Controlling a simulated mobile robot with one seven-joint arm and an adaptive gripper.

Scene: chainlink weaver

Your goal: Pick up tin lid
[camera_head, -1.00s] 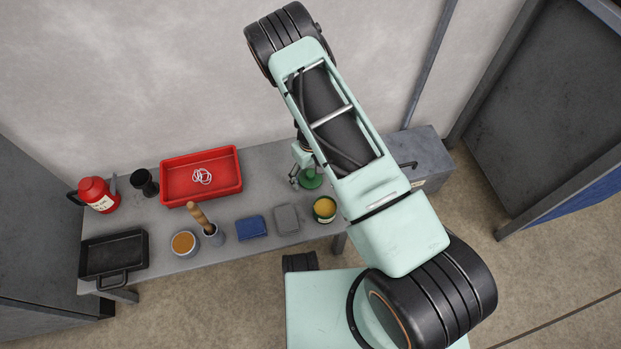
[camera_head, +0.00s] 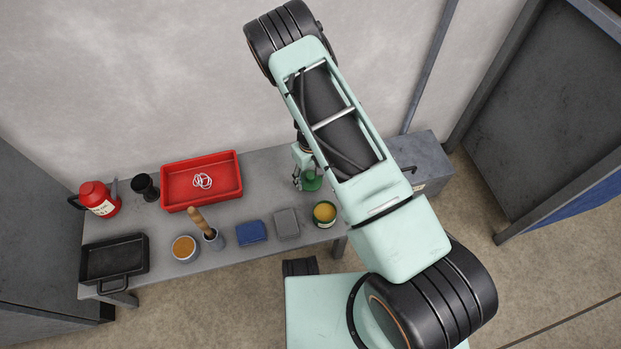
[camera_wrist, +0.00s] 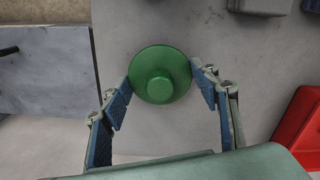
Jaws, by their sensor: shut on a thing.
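The tin lid is a round green disc (camera_wrist: 160,75) with a raised knob in its middle. In the wrist view it sits between the two blue-padded fingers of my gripper (camera_wrist: 164,84), which is shut on its rim from both sides. In the head view the lid (camera_head: 312,182) shows at the back right of the grey bench, partly covered by my gripper (camera_head: 303,176) and arm. I cannot tell whether it still touches the bench. An open tin with yellow contents (camera_head: 324,212) stands in front of it.
A red tray (camera_head: 176,204) holding white links lies to the left. A grey block (camera_head: 286,222), blue block (camera_head: 251,231), and cup with a wooden-handled tool (camera_head: 213,238) stand along the front. A grey metal box (camera_head: 428,160) is at the right end.

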